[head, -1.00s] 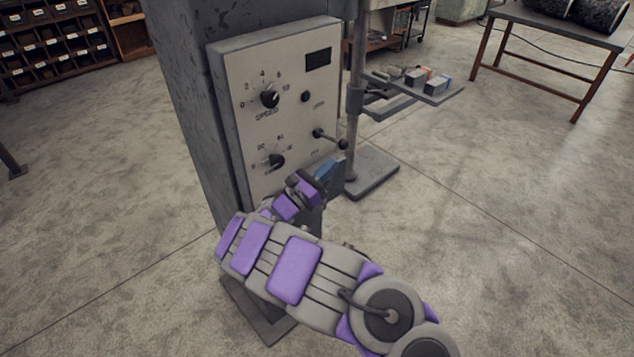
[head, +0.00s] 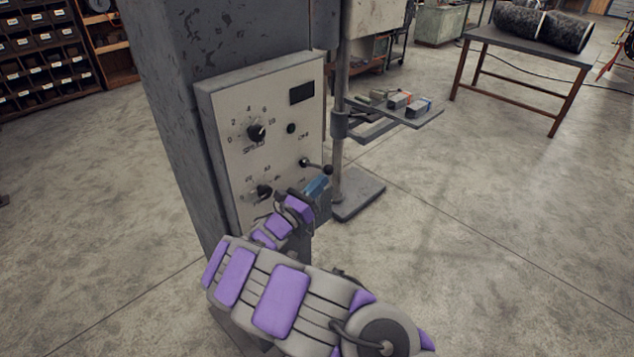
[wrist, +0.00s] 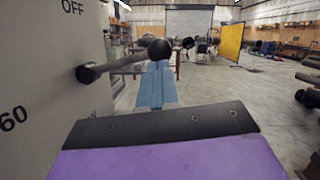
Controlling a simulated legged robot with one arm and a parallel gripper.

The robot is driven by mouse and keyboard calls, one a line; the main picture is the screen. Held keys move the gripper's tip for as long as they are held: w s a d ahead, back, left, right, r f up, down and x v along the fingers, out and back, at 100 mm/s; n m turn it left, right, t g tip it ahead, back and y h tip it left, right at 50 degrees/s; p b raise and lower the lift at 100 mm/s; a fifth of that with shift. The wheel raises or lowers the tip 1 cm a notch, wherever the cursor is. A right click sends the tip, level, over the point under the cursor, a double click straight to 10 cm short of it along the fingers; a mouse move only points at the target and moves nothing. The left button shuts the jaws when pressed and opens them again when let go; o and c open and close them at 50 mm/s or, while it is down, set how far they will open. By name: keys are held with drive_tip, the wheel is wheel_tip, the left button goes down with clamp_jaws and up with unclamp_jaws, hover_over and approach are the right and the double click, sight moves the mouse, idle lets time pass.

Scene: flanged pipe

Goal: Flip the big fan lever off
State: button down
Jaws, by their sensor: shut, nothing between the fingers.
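The lever (head: 312,165) is a short metal rod with a black ball knob, sticking out of the pale control panel (head: 283,95) on its lower right side. In the wrist view the lever (wrist: 105,69) points right from the panel, below the word OFF. Its ball knob (wrist: 159,50) appears just above my gripper's blue fingers (wrist: 157,85). In the head view my gripper (head: 319,186) is just below the knob. It is shut and empty. I cannot tell whether the fingertips touch the knob.
A speed dial (head: 256,132) and a lower dial (head: 264,191) are on the panel. A vertical post with a small shelf (head: 385,123) of boxes stands just right of it. A table (head: 520,43) with dark cylinders is farther back. Open floor lies to the right.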

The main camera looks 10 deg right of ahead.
wheel_tip(320, 180, up, 2)
drive_tip(key=shift+w+a+r+n+t+p, duration=0.15)
drive_tip(key=shift+n+t+p, duration=0.15)
drive_tip(key=shift+n+p, duration=0.5)
